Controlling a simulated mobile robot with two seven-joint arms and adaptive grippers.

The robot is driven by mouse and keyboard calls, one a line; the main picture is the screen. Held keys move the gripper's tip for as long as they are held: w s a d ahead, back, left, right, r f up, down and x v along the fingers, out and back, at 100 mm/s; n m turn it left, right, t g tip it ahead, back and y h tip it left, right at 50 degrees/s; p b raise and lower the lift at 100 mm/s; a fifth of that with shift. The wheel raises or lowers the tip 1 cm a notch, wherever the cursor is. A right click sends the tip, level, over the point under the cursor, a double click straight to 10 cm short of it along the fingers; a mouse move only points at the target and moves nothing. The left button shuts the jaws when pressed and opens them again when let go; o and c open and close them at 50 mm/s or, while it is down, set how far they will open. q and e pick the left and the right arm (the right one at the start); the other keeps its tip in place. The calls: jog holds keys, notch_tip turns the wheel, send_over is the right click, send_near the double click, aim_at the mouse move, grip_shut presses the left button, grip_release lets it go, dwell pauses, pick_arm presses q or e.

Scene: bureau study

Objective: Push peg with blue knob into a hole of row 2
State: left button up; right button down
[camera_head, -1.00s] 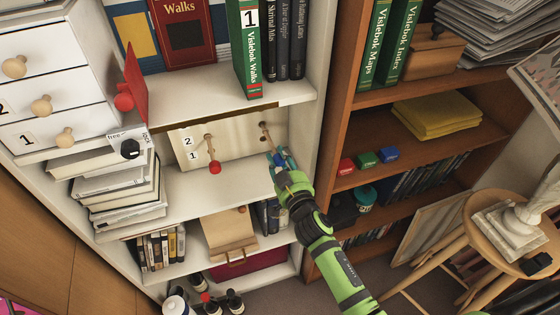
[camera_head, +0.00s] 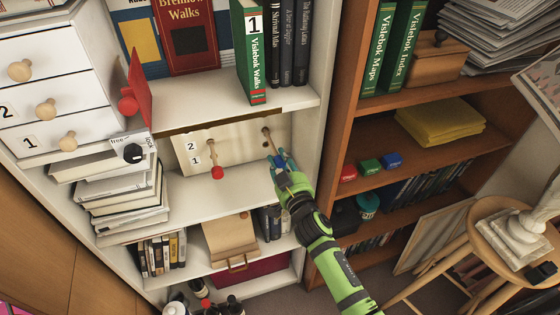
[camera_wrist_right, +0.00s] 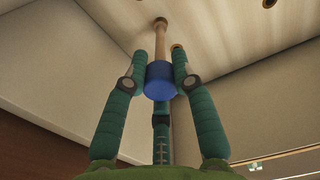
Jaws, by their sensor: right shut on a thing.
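A pale peg board (camera_head: 235,142) stands at the back of a white shelf, with labels 2 and 1 at its left side. My right gripper (camera_head: 275,158) is in front of the board's right part. It is shut on the blue knob (camera_wrist_right: 160,82), which sits between its fingers in the wrist view. The peg's wooden shaft (camera_wrist_right: 160,42) runs from the knob to the board, and its far end meets the board at a hole. How deep it sits I cannot tell. A red-knobbed peg (camera_head: 217,172) sticks out of the board further left. My left gripper is not in view.
A bare hole (camera_wrist_right: 178,48) shows right of the shaft in the wrist view. Stacked books (camera_head: 120,190) stand left on the white shelf. A green book (camera_head: 250,50) is on the shelf above. The white shelf surface (camera_head: 180,195) before the board is free.

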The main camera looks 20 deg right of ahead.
jog(key=shift+w, duration=0.8)
jog(key=shift+c, duration=2.3)
grip_release()
jog(key=shift+s, duration=0.1)
jog(key=shift+s+p, duration=0.35)
jog(key=shift+s, duration=1)
jog(key=s+p, duration=0.1)
jog(key=s, duration=0.6)
jog(key=shift+d+p, duration=0.2)
jog(key=shift+p, duration=0.15)
jog(key=shift+s+f, duration=0.1)
